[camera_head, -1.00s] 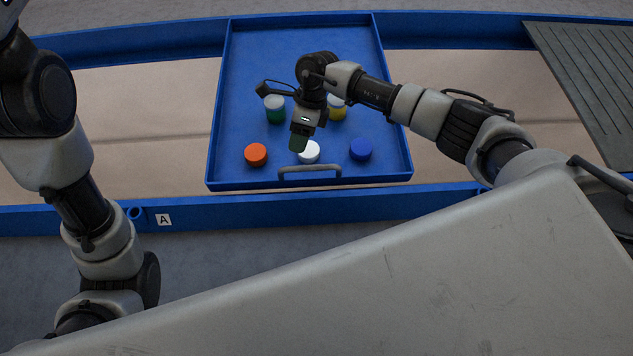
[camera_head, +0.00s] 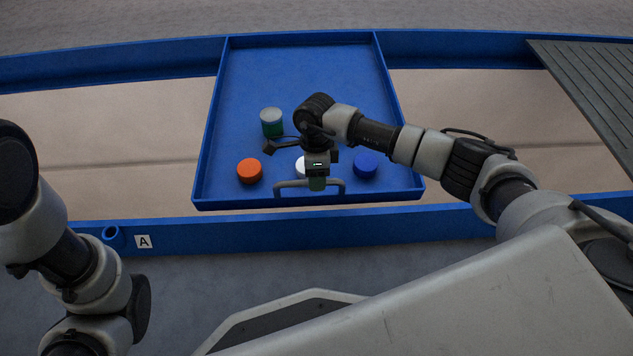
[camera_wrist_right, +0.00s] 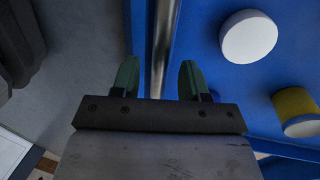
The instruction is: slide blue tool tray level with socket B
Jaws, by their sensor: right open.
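The blue tool tray (camera_head: 232,204) spans the blue rails, right of the socket marked A (camera_head: 112,236). Its metal handle (camera_head: 285,188) is on the near wall. My right gripper (camera_head: 317,185) is at the middle of this handle. In the right wrist view its green fingers (camera_wrist_right: 158,78) are open, with the handle bar (camera_wrist_right: 163,40) showing in the gap between them. Socket B is not visible. My left arm shows at the left edge, but its gripper is out of view.
The tray holds orange (camera_head: 249,171), white (camera_head: 300,168), blue (camera_head: 365,164) and green (camera_head: 272,123) round containers; a yellow one (camera_wrist_right: 296,110) shows in the wrist view. The bed between the rails is bare left of the tray. A dark ribbed panel (camera_head: 590,90) covers the right end.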

